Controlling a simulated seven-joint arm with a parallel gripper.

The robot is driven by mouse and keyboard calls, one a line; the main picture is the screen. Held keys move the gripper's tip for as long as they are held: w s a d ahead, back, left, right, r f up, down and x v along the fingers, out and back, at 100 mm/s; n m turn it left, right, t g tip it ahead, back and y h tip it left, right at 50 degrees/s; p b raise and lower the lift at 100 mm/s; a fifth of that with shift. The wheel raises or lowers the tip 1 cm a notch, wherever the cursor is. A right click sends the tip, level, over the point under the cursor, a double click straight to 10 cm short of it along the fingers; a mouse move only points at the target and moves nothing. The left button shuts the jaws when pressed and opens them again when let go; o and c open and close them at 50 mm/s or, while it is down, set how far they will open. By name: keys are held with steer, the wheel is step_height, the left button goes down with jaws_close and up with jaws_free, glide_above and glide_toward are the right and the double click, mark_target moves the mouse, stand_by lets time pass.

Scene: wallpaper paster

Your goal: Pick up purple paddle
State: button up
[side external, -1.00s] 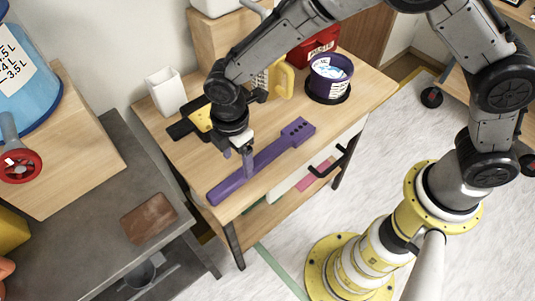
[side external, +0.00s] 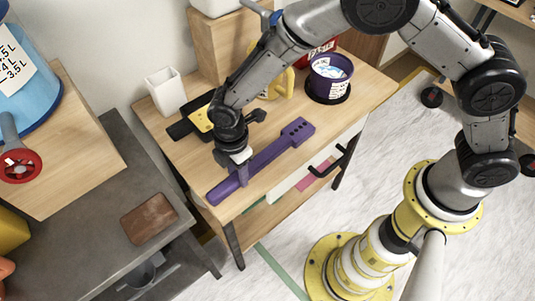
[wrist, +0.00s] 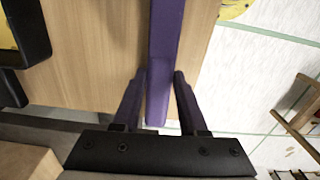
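The purple paddle (side external: 268,158) lies flat on the wooden table, its long bar running diagonally. Its end with small holes points to the upper right and its plain end is near the table's front left corner. My gripper (side external: 243,181) is low over the paddle, left of its middle. In the wrist view, the paddle (wrist: 164,50) lies between the two purplish fingers of my gripper (wrist: 158,88). The fingers are apart, with a visible gap on the right side; the left finger is very close to the paddle, and contact cannot be told.
On the wooden table (side external: 178,155) stand a purple tub (side external: 331,85), a white square cup (side external: 164,92) and a black and yellow tool (side external: 196,120). A grey bench with a brown block (side external: 148,218) is at left. The table is clear just around the paddle.

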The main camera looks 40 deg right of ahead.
jaws_close()
steer(key=shift+r, duration=0.2)
steer(key=shift+r, duration=0.25)
step_height(320, 180, up, 2)
steer(key=shift+r, duration=0.1)
steer(key=s+d+r, duration=0.8)
steer(key=s+r, duration=0.2)
steer(key=s, duration=0.1)
steer(key=shift+d, duration=0.35)
